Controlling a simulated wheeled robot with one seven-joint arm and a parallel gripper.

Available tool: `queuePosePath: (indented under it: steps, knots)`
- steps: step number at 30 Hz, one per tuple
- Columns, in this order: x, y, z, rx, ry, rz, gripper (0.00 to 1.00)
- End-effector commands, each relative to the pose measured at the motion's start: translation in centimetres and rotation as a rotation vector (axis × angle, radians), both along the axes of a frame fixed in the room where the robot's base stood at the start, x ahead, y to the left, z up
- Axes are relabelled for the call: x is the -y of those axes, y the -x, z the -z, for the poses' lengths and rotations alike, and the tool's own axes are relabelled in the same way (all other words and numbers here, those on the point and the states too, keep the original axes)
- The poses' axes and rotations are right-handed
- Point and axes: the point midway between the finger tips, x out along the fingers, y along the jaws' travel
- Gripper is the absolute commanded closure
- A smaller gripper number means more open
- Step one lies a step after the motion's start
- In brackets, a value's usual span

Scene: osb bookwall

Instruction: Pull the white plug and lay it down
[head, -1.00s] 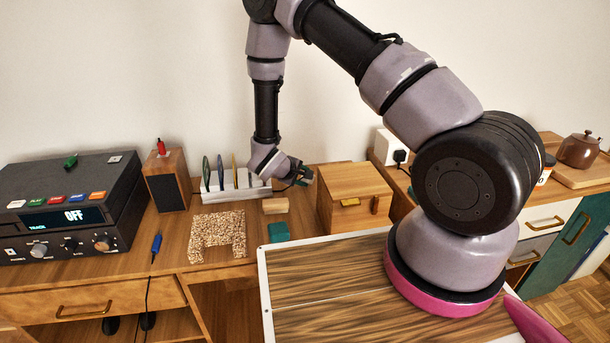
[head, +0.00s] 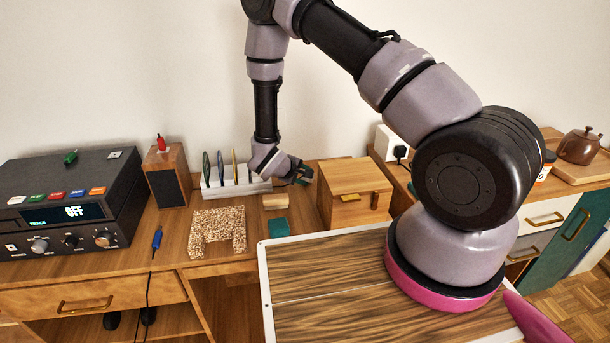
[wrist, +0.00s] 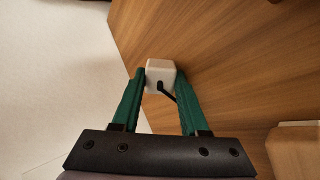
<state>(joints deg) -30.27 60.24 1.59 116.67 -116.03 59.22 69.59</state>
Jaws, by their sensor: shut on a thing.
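The white plug (wrist: 155,69) shows in the wrist view between the two green fingers of my gripper (wrist: 160,76). The fingers are shut on its sides. A black cord (wrist: 168,94) runs from the plug's near face. The far side of the plug is hidden, so I cannot tell whether it still sits in a socket. In the head view my gripper (head: 301,172) is low at the back of the desk, between the disc rack and the wooden box. The plug cannot be made out there.
The white disc rack (head: 235,190) stands left of my gripper and the wooden box (head: 352,185) right of it. A small wooden block (head: 275,202) and a teal block (head: 279,228) lie in front.

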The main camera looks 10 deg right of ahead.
Motion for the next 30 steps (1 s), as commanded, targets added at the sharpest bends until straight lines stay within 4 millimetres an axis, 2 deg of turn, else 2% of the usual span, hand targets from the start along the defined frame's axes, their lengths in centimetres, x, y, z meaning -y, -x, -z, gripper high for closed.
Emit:
queuePosePath:
  steps: [18,29,30]
  knots:
    - [0.0,0.1,1.6,-0.007,-0.001,-0.004,1.0]
    - [0.0,0.1,1.8,-0.007,-0.003,-0.004,1.0]
    - [0.0,0.1,1.8,-0.007,-0.003,-0.005,0.45]
